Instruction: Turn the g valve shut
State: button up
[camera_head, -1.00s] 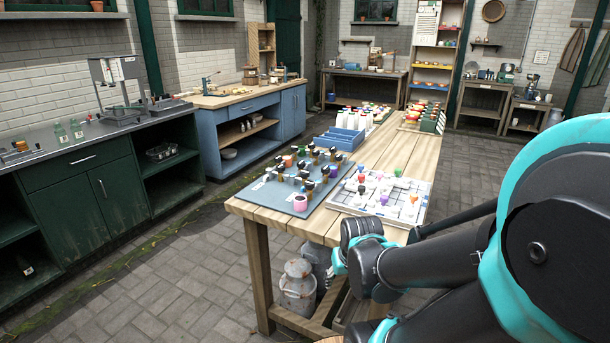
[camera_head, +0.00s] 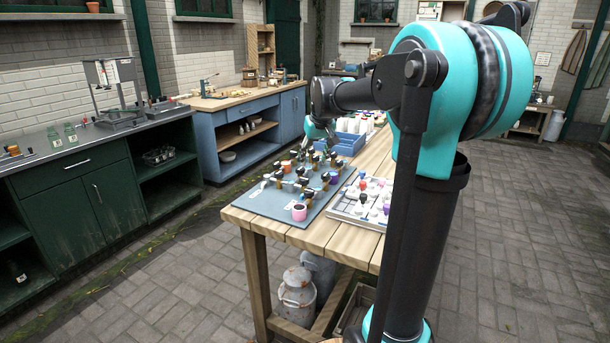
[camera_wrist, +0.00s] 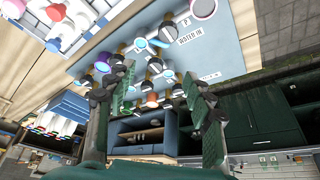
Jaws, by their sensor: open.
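A blue-grey board (camera_head: 268,205) on the wooden table carries rows of small valves with dark, orange, purple and pink parts. It also shows in the wrist view (camera_wrist: 226,52), with printed labels on it, one reading P. I cannot read a g label, so I cannot tell which valve is the g valve. My gripper (camera_wrist: 155,88) is open, its two fingers spread, with several valves of the board visible beyond and between the tips. In the head view my gripper (camera_head: 318,132) is above the far end of the board. I see nothing held between the fingers.
A white tray (camera_head: 352,222) of small pots and caps lies right of the board. A blue bin (camera_head: 345,144) stands behind it. The wooden table (camera_head: 322,242) has a bare front strip. A dark green cabinet (camera_head: 70,200) and a blue counter (camera_head: 240,112) stand at left.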

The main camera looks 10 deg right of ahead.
send_near(304, 179)
jog(key=x, duration=0.8)
jog(key=shift+w+d+f, duration=0.1)
jog(key=shift+w+f, duration=0.15)
jog(key=c, duration=1.2)
